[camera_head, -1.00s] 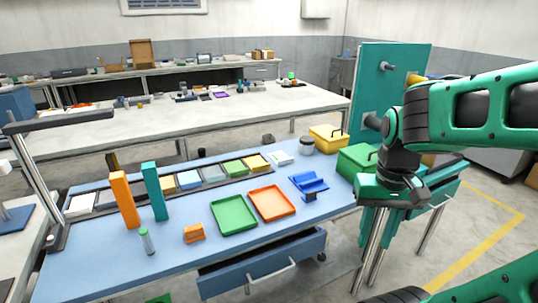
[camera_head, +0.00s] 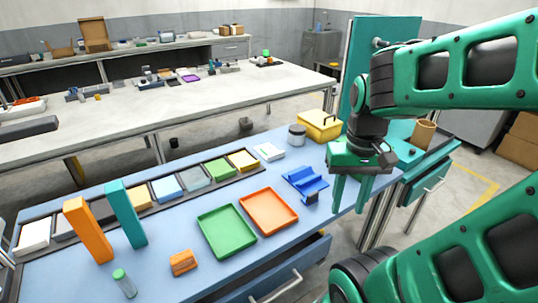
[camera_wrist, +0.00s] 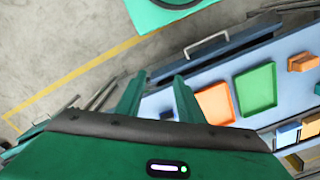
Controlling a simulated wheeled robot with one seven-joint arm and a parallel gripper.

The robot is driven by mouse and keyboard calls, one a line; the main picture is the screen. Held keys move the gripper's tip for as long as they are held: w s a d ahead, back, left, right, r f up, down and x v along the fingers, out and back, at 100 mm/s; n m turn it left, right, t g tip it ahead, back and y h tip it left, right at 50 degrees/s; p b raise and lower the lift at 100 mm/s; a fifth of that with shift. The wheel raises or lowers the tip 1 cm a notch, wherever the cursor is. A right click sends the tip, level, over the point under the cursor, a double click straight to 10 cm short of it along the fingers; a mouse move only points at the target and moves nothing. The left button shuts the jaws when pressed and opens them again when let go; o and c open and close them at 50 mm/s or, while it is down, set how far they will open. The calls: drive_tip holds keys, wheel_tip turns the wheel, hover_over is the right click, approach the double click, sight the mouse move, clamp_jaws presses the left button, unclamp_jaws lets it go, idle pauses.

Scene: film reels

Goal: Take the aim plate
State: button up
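My gripper (camera_head: 350,205) is at the right end of the blue bench (camera_head: 175,240), pointing down. Its two green fingers are apart with nothing between them; they also show apart in the wrist view (camera_wrist: 158,98). A row of flat coloured plates lies in a dark rack along the back of the bench: white (camera_head: 34,235), blue (camera_head: 167,188), grey (camera_head: 195,178), green (camera_head: 220,168) and yellow (camera_head: 243,160) among them. I cannot tell which is the aim plate; no labels are readable. My gripper is well to the right of the row.
A green tray (camera_head: 227,232), an orange tray (camera_head: 268,211) and a blue holder (camera_head: 305,183) lie left of my gripper. Tall orange (camera_head: 88,230) and teal (camera_head: 125,213) blocks stand before the rack. A yellow box (camera_head: 319,126) and jar (camera_head: 297,135) stand behind.

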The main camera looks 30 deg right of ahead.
drive_tip(key=w+d+r+m+h, duration=0.1)
drive_tip(key=w+d+r+m, duration=0.2)
drive_tip(key=w+d, duration=0.35)
drive_tip(key=w+m+h, duration=0.2)
drive_tip(key=w+m, duration=0.2)
drive_tip(key=w, duration=1.3)
drive_tip(key=m+h, duration=0.3)
drive_tip(key=m, duration=0.3)
approach(271, 151)
drive_tip(key=shift+g, duration=0.4)
drive_tip(key=s+f, duration=0.1)
drive_tip(key=s+d+f, duration=0.1)
drive_tip(key=s+f, duration=0.1)
drive_tip(key=s+d+f, duration=0.1)
drive_tip(key=s+f, duration=0.1)
clamp_jaws()
